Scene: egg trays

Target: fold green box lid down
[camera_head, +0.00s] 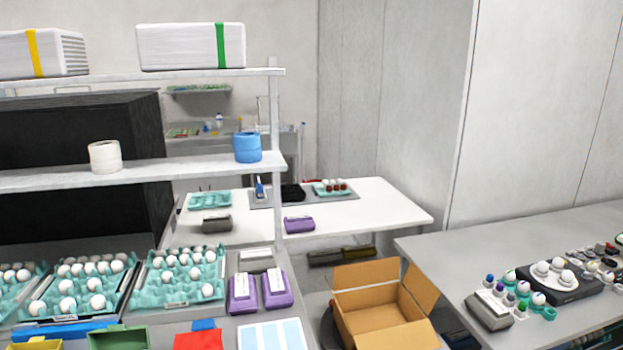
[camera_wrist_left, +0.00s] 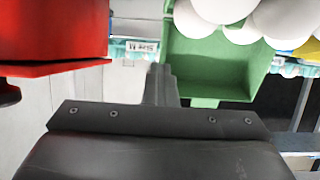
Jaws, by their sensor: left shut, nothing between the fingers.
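The green box (camera_head: 118,338) shows at the bottom edge of the head view, cut off by the frame. In the left wrist view a green part of the box (camera_wrist_left: 215,72) is at the upper right, with large white eggs (camera_wrist_left: 240,14) at the top edge. I cannot tell which green panel is the lid. My left gripper (camera_wrist_left: 160,72) is shut and empty, its narrow tip beside the left edge of the green part; contact is unclear. No gripper shows in the head view.
A red box (camera_head: 198,340) stands right of the green one; a red part also shows in the left wrist view (camera_wrist_left: 55,40). Egg trays (camera_head: 180,277), purple boxes (camera_head: 243,293) and a shelf (camera_head: 200,165) lie behind. An open cardboard box (camera_head: 385,310) is at right.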

